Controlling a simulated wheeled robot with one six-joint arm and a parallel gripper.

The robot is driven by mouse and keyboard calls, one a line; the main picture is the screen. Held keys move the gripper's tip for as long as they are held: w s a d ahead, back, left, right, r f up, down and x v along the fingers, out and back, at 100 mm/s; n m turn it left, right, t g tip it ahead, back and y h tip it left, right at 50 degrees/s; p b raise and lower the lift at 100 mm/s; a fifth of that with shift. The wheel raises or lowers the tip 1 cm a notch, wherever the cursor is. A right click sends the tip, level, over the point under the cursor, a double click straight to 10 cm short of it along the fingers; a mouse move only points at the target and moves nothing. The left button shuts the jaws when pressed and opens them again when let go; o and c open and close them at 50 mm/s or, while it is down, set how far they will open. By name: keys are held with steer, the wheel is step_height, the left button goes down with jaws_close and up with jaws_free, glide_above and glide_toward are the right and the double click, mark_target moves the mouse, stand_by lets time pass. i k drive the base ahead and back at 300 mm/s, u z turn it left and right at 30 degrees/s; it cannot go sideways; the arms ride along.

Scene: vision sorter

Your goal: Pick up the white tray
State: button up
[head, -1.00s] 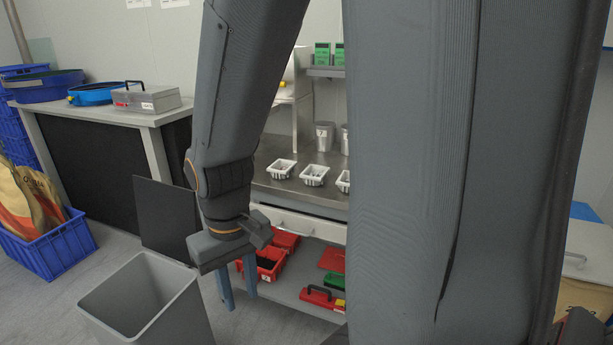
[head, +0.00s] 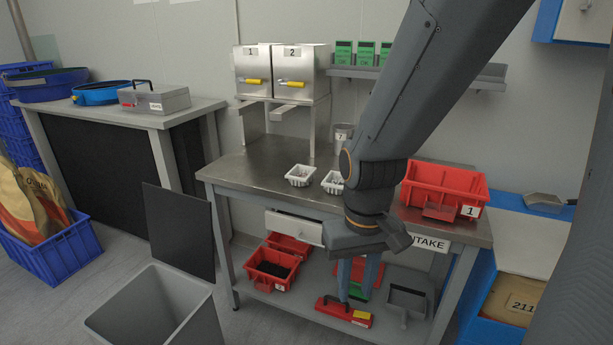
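Two small white trays with small dark contents show on the steel table. One white tray (head: 300,176) is fully in view. The other white tray (head: 332,183) is to its right, partly hidden by my arm. My gripper (head: 359,278) points down with its two blue fingers apart and nothing seen between them but red and green things on the shelf behind. It hangs in front of the table, lower in the picture than the trays and to their right, apart from them.
A red bin (head: 440,187) marked 1 stands on the right of the steel table (head: 245,170). Two steel boxes (head: 282,72) stand at the back. A grey waste bin (head: 160,310) is front left. Red containers (head: 272,268) sit on the lower shelf. My arm hides part of the table.

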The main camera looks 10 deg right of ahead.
mark_target(300, 175)
steer(key=z, duration=0.05)
steer(key=i, duration=0.85)
steer(key=u, duration=0.55)
